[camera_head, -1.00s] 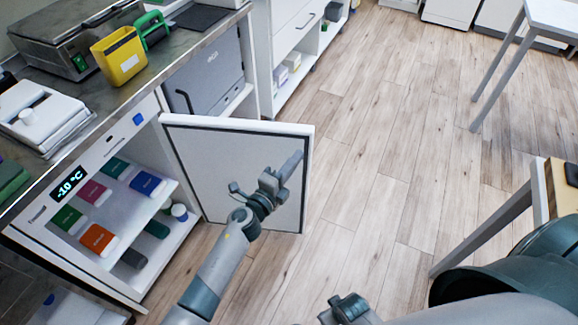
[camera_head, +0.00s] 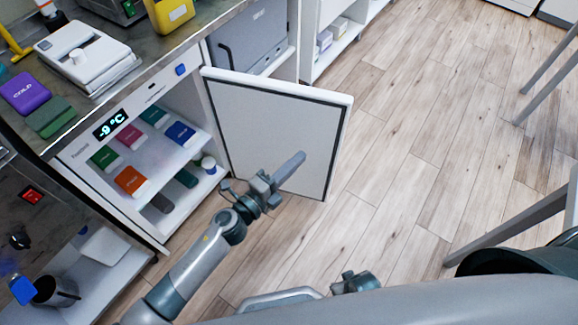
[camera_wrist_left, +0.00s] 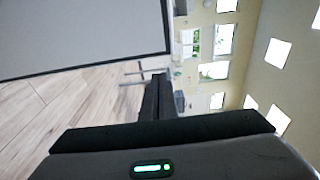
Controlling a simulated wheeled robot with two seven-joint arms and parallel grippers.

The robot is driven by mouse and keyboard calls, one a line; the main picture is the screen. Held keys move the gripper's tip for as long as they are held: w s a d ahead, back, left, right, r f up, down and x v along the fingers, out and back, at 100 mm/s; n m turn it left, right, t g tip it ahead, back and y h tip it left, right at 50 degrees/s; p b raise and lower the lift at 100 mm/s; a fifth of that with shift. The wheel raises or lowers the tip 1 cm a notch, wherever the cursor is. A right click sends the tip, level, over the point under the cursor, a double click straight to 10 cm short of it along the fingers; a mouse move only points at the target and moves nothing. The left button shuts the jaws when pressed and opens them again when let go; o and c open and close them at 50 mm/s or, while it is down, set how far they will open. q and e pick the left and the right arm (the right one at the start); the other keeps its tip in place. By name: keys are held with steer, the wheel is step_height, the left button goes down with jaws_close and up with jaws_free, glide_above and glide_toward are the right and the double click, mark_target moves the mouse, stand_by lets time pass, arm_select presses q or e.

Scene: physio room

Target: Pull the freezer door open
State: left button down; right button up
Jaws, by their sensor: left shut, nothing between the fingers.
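The freezer door (camera_head: 268,122) stands wide open, its pale inner face and dark seal turned toward me. The freezer (camera_head: 112,152) is open at the left, its display reading -9 °C. Several coloured packs lie on its shelf, among them an orange pack (camera_head: 130,180) and a blue pack (camera_head: 181,133). My left gripper (camera_head: 298,160) is shut and empty, in front of the door's inner face in the head view; I cannot tell if it touches. In the left wrist view, its fingers (camera_wrist_left: 156,95) are together and the door (camera_wrist_left: 80,35) fills the upper left.
The counter above the freezer holds a white device (camera_head: 88,60), a purple cold pack (camera_head: 25,92) and a yellow container (camera_head: 170,12). Wooden floor (camera_head: 420,130) is clear right of the door. Table legs (camera_head: 510,225) stand at the right.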

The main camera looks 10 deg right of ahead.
arm_select(q)
steer(key=shift+v, duration=1.3)
arm_select(e)
steer(key=shift+s+d, duration=0.1)
steer(key=shift+s, duration=0.15)
